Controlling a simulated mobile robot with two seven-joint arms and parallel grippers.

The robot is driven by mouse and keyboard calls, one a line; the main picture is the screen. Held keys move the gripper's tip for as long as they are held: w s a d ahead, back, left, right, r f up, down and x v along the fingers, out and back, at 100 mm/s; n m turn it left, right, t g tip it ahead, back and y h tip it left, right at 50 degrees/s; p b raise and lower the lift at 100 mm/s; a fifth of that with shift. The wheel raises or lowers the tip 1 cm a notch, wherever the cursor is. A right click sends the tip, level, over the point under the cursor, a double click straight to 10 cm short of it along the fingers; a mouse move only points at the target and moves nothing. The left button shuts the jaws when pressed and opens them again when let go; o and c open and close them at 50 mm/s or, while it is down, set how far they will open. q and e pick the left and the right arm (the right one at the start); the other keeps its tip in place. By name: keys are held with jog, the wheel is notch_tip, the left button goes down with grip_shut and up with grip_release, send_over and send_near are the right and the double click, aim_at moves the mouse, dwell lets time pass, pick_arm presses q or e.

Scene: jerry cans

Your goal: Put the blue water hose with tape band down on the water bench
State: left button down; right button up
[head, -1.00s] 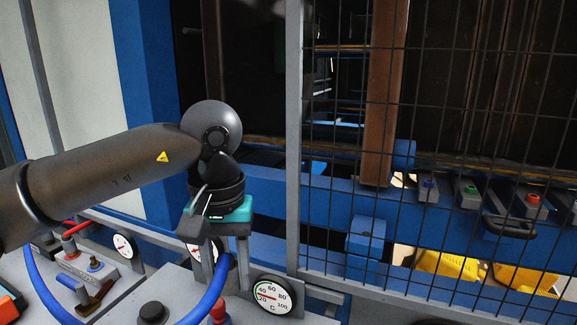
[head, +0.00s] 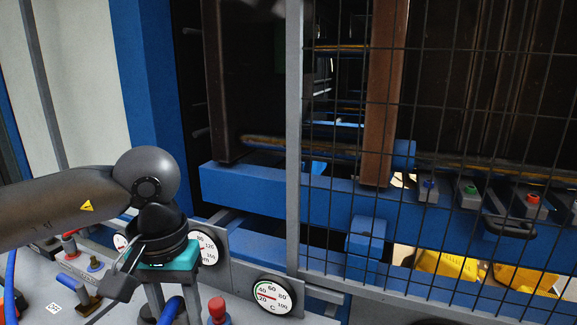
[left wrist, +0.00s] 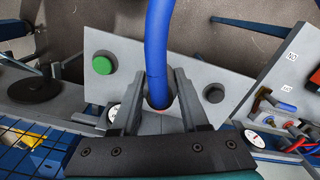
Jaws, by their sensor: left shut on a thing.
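My left gripper (head: 172,308) hangs low over the grey bench (head: 92,318) in the head view, fingers pointing down. It is shut on the blue water hose (head: 171,310). In the left wrist view the hose (left wrist: 158,45) runs up from between the two fingers (left wrist: 158,98), and a thin reddish edge shows at its lower end. I cannot tell whether that is the tape band. Most of the hose is outside the head view; a blue stretch shows at the far left edge. Whether the hose touches the bench is hidden. My right gripper is not in view.
A red-topped valve (head: 217,308) and round gauges (head: 273,294) stand close right of the gripper. Small valve fittings (head: 86,290) sit to its left. A wire mesh fence (head: 440,130) closes the right side. A green button (left wrist: 102,65) and a black button (left wrist: 214,92) show in the wrist view.

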pick_arm(q)
jog(key=s+f, duration=0.1)
jog(key=f, duration=0.1)
jog(key=s+f, duration=0.2)
jog(key=shift+s+f, duration=0.15)
jog(key=shift+s, duration=0.05)
